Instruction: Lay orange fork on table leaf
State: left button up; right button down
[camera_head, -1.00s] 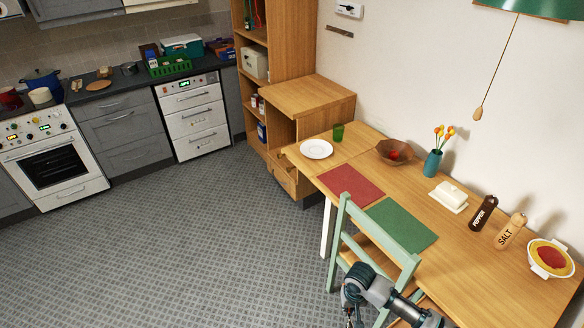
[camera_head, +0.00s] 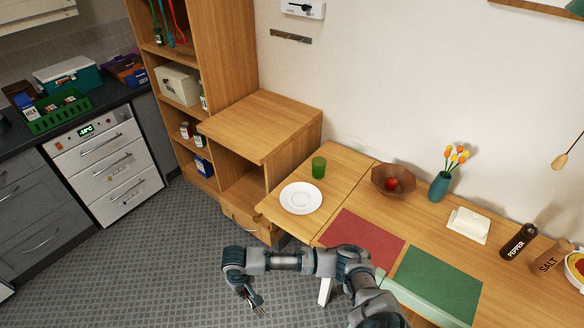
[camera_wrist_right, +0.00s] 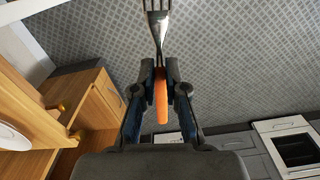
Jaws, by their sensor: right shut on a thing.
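The orange fork shows in the right wrist view (camera_wrist_right: 161,98), its orange handle between the fingers of my right gripper (camera_wrist_right: 160,76) and its metal tines pointing away. In the head view my right gripper (camera_head: 248,294) hangs over the floor, left of the table, with the fork's metal end (camera_head: 258,304) below it. The handle is hidden there. The table leaf (camera_head: 345,172) is the table's left end, beyond a seam, right of and above the gripper in the picture. My left gripper is not in view.
A red mat (camera_head: 362,238), a green mat (camera_head: 438,284) and a wooden bowl (camera_head: 393,181) are right of the seam. A wooden cabinet (camera_head: 265,125) stands behind. Bare wood surrounds the plate.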

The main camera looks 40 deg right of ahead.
aim_at(327, 208)
jog(key=i+z, duration=0.3)
jog(key=i, duration=0.2)
jog(key=i+j+z, duration=0.15)
jog(key=i+z, duration=0.15)
jog(key=i, duration=0.25)
jog(key=i+j+z, duration=0.2)
jog(key=i+z, duration=0.15)
jog(key=i, duration=0.15)
jog(key=i+z, duration=0.3)
jog(key=z, duration=0.15)
jog(key=i+z, duration=0.3)
jog(key=z, duration=0.2)
jog(key=i+j+z, duration=0.2)
jog(key=z, duration=0.25)
jog(key=i+j+z, duration=0.25)
jog(key=z, duration=0.2)
